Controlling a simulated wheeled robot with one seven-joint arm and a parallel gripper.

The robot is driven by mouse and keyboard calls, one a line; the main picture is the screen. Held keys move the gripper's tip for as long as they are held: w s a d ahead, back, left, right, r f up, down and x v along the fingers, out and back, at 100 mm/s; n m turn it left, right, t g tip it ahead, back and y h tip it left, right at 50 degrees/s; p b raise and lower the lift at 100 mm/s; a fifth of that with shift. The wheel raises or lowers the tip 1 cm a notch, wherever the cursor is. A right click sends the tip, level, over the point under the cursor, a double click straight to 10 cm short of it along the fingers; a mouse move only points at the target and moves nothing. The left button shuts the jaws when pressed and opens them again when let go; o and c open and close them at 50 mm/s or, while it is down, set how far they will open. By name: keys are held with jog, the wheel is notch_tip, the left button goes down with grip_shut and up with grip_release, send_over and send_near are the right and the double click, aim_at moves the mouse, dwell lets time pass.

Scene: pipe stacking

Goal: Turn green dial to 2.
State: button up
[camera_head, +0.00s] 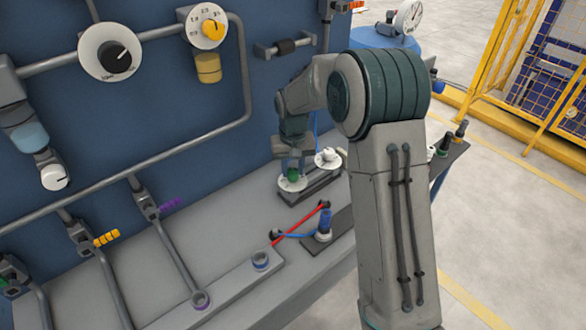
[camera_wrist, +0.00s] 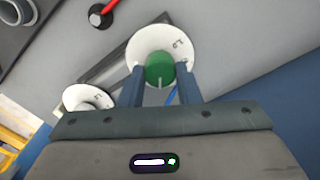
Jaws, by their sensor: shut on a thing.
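The green dial (camera_wrist: 160,68) sits at the middle of a round white plate (camera_wrist: 172,40) with dark number marks. My gripper (camera_wrist: 160,82) is shut on the green dial, one finger on each side of it. A light pointer line shows on the dial's near side. In the head view, the green dial (camera_head: 293,175) shows under my gripper (camera_head: 292,168), partly hidden by it. Which number the pointer is at cannot be read.
A second dial with a white knob (camera_head: 328,157) stands beside the green one on the same dark base. A blue cylinder (camera_head: 324,225) and a red bar (camera_head: 300,223) lie nearer on the bench. The blue wall panel (camera_head: 150,100) with pipes rises behind.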

aim_at(293, 171)
jog(key=n, duration=0.3)
jog(key=shift+n, duration=0.4)
jog(key=n, duration=0.4)
jog(key=shift+n, duration=0.3)
jog(key=n, duration=0.4)
jog(key=shift+p, duration=0.4)
jog(key=shift+n+p, duration=0.4)
jog(key=shift+n, duration=1.7)
jog(key=o, duration=1)
notch_tip(293, 171, up, 14)
jog(key=shift+f+b, duration=0.1)
jog(key=shift+b, duration=0.25)
